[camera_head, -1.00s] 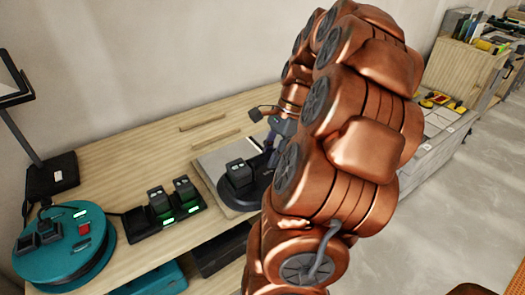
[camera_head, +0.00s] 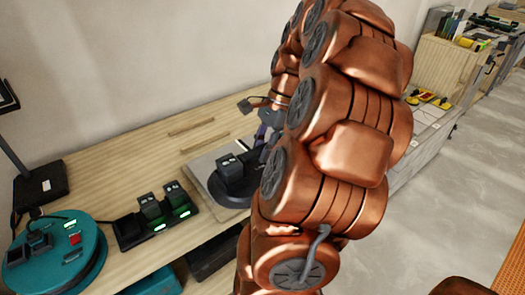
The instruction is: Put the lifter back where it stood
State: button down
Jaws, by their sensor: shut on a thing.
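The lifter (camera_head: 229,172) is a dark round-based tool with a block-shaped battery on top. It is at the grey plate (camera_head: 203,162) on the wooden bench. My arm covers its right part. My gripper (camera_head: 267,134) is small and dark beside the lifter, mostly hidden behind my copper-coloured arm. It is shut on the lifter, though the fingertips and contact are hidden. I cannot tell whether the lifter's base touches the plate.
A charger with two batteries (camera_head: 165,210) stands left of the plate. A teal reel (camera_head: 62,258) and a black lamp base (camera_head: 42,186) are farther left. Wooden strips (camera_head: 192,127) lie behind. Yellow-and-red tools (camera_head: 428,98) sit on a cabinet at the right.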

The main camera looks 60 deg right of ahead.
jog(key=shift+r+p, duration=0.4)
jog(key=shift+r, duration=0.95)
jog(key=shift+f, duration=0.15)
